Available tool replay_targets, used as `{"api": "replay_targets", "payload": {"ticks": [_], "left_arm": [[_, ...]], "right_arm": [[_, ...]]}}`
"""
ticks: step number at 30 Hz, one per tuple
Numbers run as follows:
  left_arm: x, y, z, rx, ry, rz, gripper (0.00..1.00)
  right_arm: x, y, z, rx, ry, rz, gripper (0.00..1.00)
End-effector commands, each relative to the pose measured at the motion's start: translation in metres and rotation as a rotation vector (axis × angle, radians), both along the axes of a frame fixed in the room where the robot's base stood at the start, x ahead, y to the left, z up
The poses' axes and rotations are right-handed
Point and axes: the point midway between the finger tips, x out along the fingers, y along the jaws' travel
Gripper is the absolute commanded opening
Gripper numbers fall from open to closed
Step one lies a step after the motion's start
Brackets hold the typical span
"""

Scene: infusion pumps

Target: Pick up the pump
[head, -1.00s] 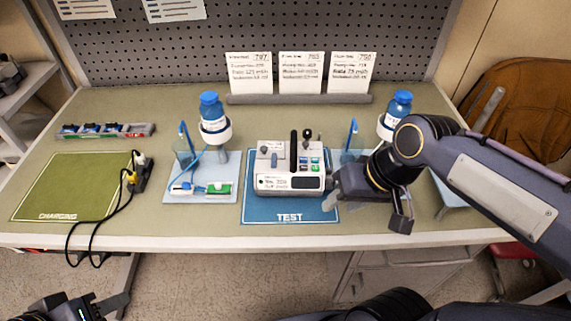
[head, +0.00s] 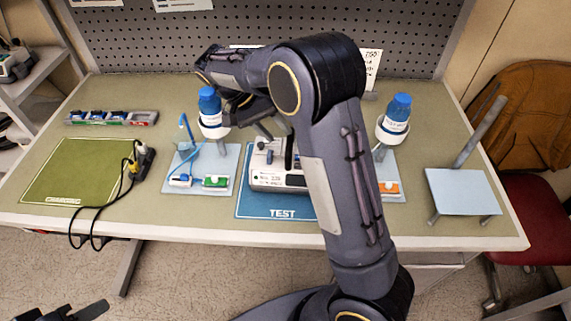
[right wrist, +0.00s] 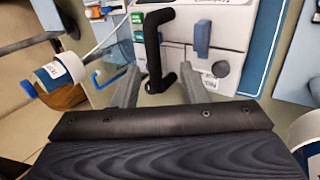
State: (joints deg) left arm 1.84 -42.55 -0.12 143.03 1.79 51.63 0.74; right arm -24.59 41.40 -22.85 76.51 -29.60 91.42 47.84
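The white pump (head: 267,180) stands on the blue TEST mat (head: 262,208), partly hidden by my right arm in the head view. The right wrist view shows its panel (right wrist: 180,28) with coloured buttons, a blue part and a black handle (right wrist: 152,45). My right gripper (right wrist: 158,72) is open, its fingertips on either side of the handle in that view; I cannot tell whether they touch it. In the head view the right gripper (head: 272,130) is above the pump's back. My left gripper (head: 80,312) is partly in view at the bottom left; its opening is unclear.
Stands with blue-capped bottles (head: 210,110) (head: 393,118) flank the pump. A power strip with black cables (head: 140,160) lies beside the green CHARGING mat (head: 70,170). A tray of small items (head: 112,117) lies behind it. A light-blue stand (head: 462,192) is at the right.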

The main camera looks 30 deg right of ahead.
Motion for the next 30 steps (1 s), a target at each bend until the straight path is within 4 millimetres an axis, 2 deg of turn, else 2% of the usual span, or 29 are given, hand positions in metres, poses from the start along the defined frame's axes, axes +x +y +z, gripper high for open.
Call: {"api": "replay_targets", "payload": {"ticks": [12, 20, 22, 30], "left_arm": [[0.000, 0.000, 0.015, 0.000, 0.000, 0.000, 0.41], [0.000, 0.000, 0.015, 0.000, 0.000, 0.000, 0.41], [0.000, 0.000, 0.015, 0.000, 0.000, 0.000, 0.41], [0.000, 0.000, 0.015, 0.000, 0.000, 0.000, 0.41]], "right_arm": [[-0.022, -0.030, -0.040, 0.003, 0.002, 0.000, 0.39], [-0.023, -0.032, -0.044, 0.004, 0.000, 0.001, 0.39], [-0.023, -0.031, -0.044, 0.004, 0.000, 0.001, 0.34], [-0.023, -0.031, -0.044, 0.004, -0.001, 0.001, 0.00]]}}
